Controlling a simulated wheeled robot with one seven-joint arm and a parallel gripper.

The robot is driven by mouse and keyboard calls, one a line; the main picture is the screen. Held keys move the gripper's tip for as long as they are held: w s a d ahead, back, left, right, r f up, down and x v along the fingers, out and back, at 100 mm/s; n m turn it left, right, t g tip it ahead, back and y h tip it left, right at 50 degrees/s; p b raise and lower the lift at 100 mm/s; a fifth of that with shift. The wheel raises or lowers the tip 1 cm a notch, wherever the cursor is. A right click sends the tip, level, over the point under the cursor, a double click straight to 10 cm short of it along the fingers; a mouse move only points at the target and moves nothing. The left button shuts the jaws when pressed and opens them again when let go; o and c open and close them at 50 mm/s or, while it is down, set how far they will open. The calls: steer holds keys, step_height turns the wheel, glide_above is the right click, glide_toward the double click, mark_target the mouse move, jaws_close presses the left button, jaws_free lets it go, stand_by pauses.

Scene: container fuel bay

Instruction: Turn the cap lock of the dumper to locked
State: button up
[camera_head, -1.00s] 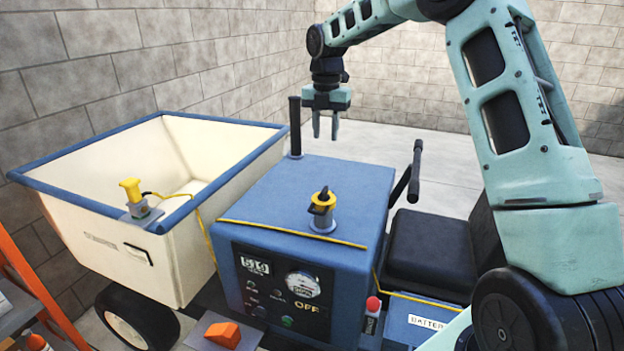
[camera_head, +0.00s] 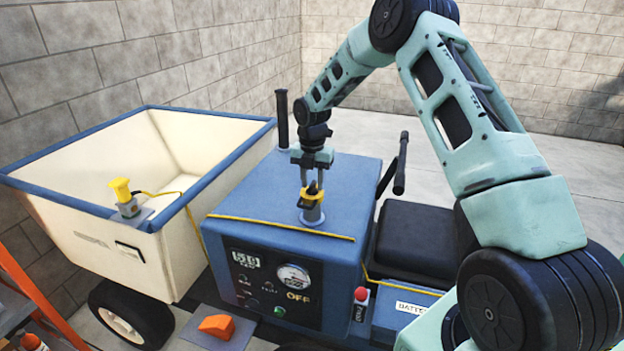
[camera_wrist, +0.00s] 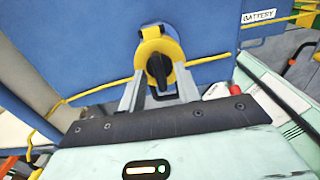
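The cap lock is a black knob on a yellow ring (camera_head: 312,197), set on a short grey neck on top of the dumper's blue hood (camera_head: 255,200). In the wrist view the black knob (camera_wrist: 157,68) stands roughly upright in the picture, with the yellow ring around it and a yellow tab above. My gripper (camera_head: 311,184) points down over the cap. In the wrist view my gripper (camera_wrist: 158,90) is open, with one finger on each side of the knob and a gap showing between. Whether a finger touches the ring cannot be told.
A black upright pipe (camera_head: 282,118) rises behind the cap. A black lever (camera_head: 400,165) and seat (camera_head: 408,235) are to the right. The cream skip (camera_head: 95,245), with a yellow plug (camera_head: 121,190) at its edge, is left. The front panel reads OFF.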

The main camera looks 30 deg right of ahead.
steer(key=shift+f, duration=0.2)
jaws_close()
